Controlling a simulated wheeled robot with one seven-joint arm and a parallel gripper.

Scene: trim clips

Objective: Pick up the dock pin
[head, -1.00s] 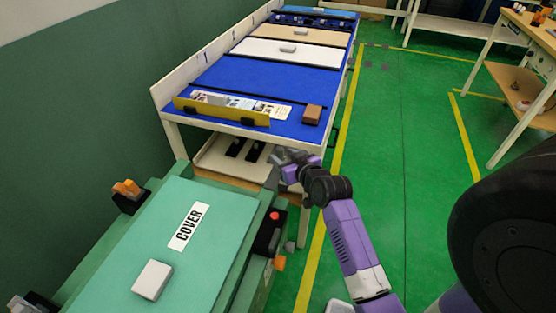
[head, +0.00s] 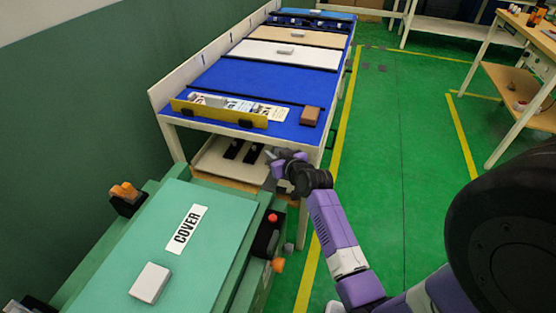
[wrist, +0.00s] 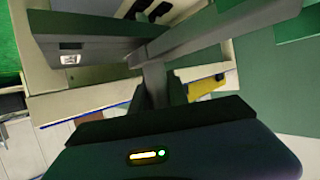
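My gripper (head: 274,170) hangs in the head view by the front right corner of the blue-topped table, above the gap between it and the green bench. Its grey fingers look spread in the wrist view (wrist: 150,40), with nothing seen between them. Two black pieces with upright parts, a left one (head: 233,149) and a right one (head: 253,152), stand in a pale tray (head: 207,160) on the lower shelf, left of my gripper. They also show small at the top of the wrist view (wrist: 158,12). I cannot tell whether either is the dock pin.
The green cover (head: 150,240) bears a white block (head: 150,283). A black box with a red button (head: 272,218) and an orange knob (head: 278,265) sit on its right side. A yellow rail (head: 220,113) and brown block (head: 310,116) lie on the blue top.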

